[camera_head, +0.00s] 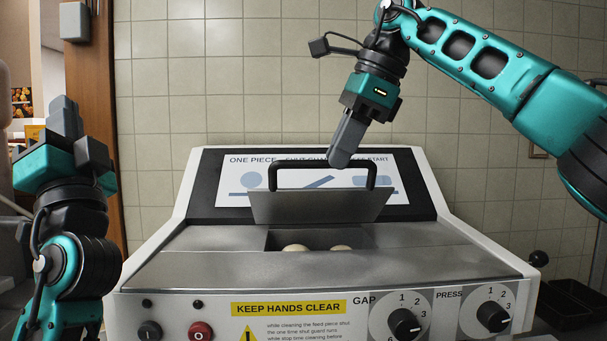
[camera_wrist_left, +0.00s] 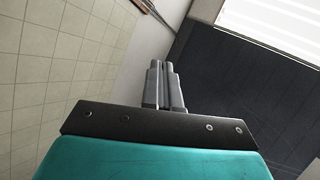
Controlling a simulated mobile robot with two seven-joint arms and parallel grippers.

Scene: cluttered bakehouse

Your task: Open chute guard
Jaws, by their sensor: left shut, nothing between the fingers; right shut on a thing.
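The chute guard (camera_head: 318,206) is a grey metal flap with a black bar handle (camera_head: 284,178). It is tilted up at the back of the machine's top, and the chute opening (camera_head: 318,240) in front of it is uncovered. Two pale rounded pieces (camera_head: 340,247) show inside the opening. My right gripper (camera_head: 342,158) comes down from above and is shut on the handle near its right part. My left gripper (camera_head: 66,115) is raised at the far left, away from the machine, shut and empty; its closed fingers also show in the left wrist view (camera_wrist_left: 165,85).
The machine's front panel carries a black button (camera_head: 149,331), a red button (camera_head: 200,332) and two dials, GAP (camera_head: 404,323) and PRESS (camera_head: 493,317). A sign plate (camera_head: 235,190) stands behind the guard. A black tray (camera_head: 570,299) lies at the right. A tiled wall rises behind.

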